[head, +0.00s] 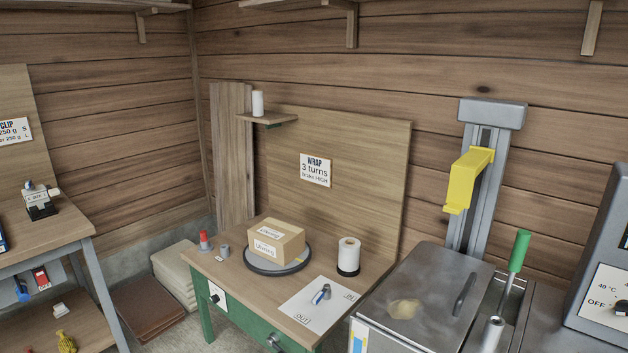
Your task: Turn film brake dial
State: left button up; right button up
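A white plate with a small black knob (216,298) is on the green front of the wooden wrapping table, at its left end. It may be the film brake dial; its marks are too small to read. A grey and black round part (276,343) sits further right on the same front, and I cannot tell what it is. A white film roll (349,253) stands upright on a black base on the table. A cardboard box (276,240) rests on a dark round turntable (250,264). Neither of my grippers is in view.
A wall sign (315,170) reads "WRAP 3 turns", with a smaller line that seems to say brake HIGH. A white sheet (322,299) with a small blue and grey tool is on the table. A metal lidded unit (425,290) stands close right; a shelf unit (50,255) stands left.

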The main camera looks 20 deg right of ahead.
aim_at(215, 298)
jog(key=i+j+z, duration=0.1)
jog(key=i+j, duration=0.5)
jog(key=i, duration=0.25)
jog(key=i+j+z, duration=0.1)
jog(key=i+j, duration=0.6)
jog(key=i, duration=0.15)
